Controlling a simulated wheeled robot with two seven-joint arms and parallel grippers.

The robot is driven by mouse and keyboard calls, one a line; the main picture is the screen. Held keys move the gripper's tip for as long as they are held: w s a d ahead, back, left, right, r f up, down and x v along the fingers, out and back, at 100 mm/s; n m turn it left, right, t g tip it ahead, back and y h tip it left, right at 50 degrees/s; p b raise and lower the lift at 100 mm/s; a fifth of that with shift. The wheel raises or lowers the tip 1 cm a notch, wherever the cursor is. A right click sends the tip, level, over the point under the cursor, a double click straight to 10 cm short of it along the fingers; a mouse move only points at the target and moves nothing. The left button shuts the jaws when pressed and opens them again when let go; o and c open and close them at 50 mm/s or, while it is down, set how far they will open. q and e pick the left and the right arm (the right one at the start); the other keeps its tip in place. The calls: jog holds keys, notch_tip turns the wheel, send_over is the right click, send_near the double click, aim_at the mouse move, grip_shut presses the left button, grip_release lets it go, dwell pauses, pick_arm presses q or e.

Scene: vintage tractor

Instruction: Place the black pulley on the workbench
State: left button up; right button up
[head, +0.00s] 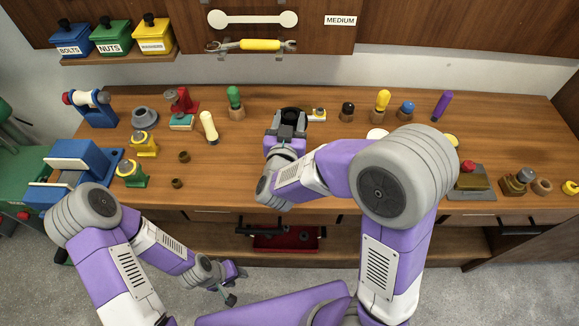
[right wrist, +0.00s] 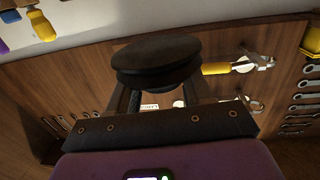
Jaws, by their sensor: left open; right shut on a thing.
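My right gripper (head: 289,122) is shut on the black pulley (head: 293,113) over the middle of the wooden workbench (head: 232,165). In the right wrist view the black pulley (right wrist: 157,62) is a dark, grooved disc between the fingers of the right gripper (right wrist: 162,98). From the head view I cannot tell whether the pulley touches the bench top. My left gripper (head: 233,285) is open and empty, low in front of the bench, apart from the pulley.
A blue vise (head: 80,160) stands at the bench's left end. Several tools with coloured handles, such as a green one (head: 234,95) and a purple one (head: 442,105), stand along the back. A red tray (head: 285,238) lies below.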

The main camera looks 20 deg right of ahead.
jog(key=s+f+m+h+b, duration=0.1)
jog(key=s+f+b, duration=0.1)
jog(key=s+a+f+m+g+h+b, duration=0.1)
jog(key=s+f+b, duration=0.1)
jog(key=s+f, duration=0.1)
jog(key=s+a+f+m+g+h+b, duration=0.1)
jog(key=s+f+h+b, duration=0.1)
jog(key=f, duration=0.1)
jog(key=shift+s+a+b, duration=0.25)
jog(key=shift+s+b, duration=0.1)
jog(key=shift+s, duration=0.05)
jog(key=shift+f+b, duration=1.1)
jog(key=shift+f, duration=1.1)
jog(key=shift+f, duration=0.2)
jog(key=o, duration=1.3)
jog(key=shift+o, duration=0.2)
jog(key=shift+r, duration=0.1)
